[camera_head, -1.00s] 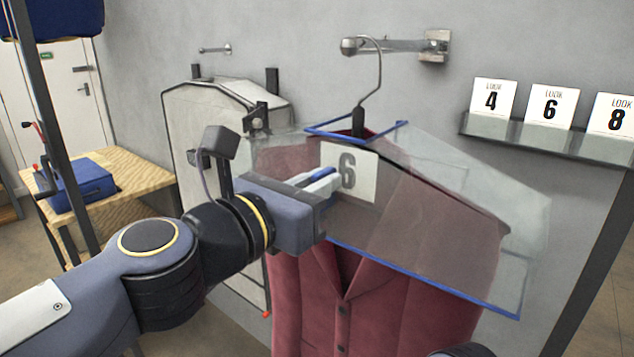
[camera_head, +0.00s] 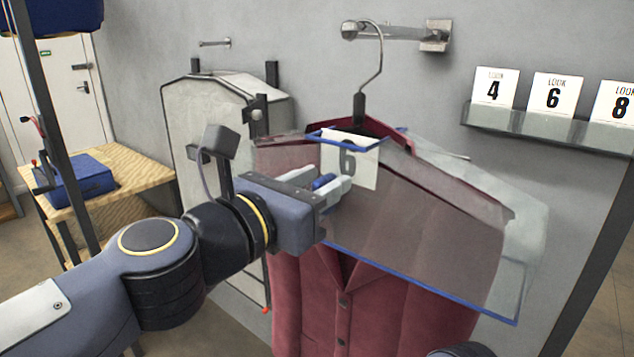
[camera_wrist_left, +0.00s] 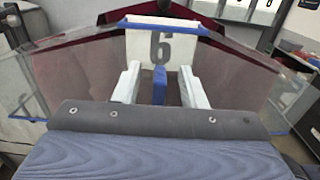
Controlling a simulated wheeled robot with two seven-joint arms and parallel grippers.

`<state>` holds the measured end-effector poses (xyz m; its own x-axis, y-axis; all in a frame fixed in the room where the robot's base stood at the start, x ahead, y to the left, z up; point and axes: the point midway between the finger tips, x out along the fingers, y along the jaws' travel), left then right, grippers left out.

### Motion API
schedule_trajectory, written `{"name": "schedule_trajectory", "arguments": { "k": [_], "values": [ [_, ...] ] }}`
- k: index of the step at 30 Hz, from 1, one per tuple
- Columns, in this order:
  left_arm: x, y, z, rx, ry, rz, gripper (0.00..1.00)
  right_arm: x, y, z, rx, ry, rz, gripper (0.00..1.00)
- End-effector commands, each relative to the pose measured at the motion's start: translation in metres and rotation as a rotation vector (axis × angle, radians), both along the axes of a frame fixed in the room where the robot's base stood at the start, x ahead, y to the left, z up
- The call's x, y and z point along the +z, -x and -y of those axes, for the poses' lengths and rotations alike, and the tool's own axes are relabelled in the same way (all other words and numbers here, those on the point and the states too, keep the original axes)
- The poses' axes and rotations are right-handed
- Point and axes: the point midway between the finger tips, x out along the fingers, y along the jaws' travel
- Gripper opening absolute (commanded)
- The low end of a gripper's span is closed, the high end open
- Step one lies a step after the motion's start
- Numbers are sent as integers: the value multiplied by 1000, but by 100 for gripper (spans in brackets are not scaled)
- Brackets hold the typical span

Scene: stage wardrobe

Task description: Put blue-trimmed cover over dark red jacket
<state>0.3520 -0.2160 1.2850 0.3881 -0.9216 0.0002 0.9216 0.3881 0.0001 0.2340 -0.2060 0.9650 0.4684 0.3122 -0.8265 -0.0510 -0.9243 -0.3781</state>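The dark red jacket (camera_head: 310,300) hangs on a hook hanger (camera_head: 371,75) from a wall arm. The clear cover (camera_head: 440,235) with blue trim lies over its shoulders and upper front. Its blue lower edge crosses the jacket's chest. The jacket's collar shows above the blue top edge; a clear panel extends out to the right. A "6" card (camera_head: 362,168) is at the cover's front. My left gripper (camera_head: 335,186) is open in front of the card, fingers apart around a blue tab (camera_wrist_left: 160,85), with gaps on both sides.
Look cards 4, 6 and 8 stand on a glass shelf (camera_head: 545,127) at right. A grey garment bag (camera_head: 215,130) hangs behind my left arm. A wooden table (camera_head: 130,172) with a blue case (camera_head: 85,180) is at left. A dark post stands at lower right.

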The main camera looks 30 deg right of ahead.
Motion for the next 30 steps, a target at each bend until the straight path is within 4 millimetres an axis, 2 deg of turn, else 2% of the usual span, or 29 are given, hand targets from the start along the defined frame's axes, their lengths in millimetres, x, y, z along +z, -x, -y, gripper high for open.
{"name": "schedule_trajectory", "arguments": {
  "k": [8, 19, 25, 28, 30],
  "values": [
    [1, 2, -5, 1, 1, 0, 38, 0, 0, 0, 0, 0, 0, 0],
    [1, 24, -59, 3, 1, 0, 38, 2, 0, 0, 0, 0, 0, 0],
    [0, 30, -72, 0, 0, 0, 38, 3, 0, 0, 0, 0, 0, 0],
    [0, 30, -74, 2, -3, 5, 38, 3, 0, 0, 0, 0, 0, 0],
    [-4, 26, -82, 11, -32, 50, 38, 4, 0, 0, 0, 0, 0, 0]
  ]
}}
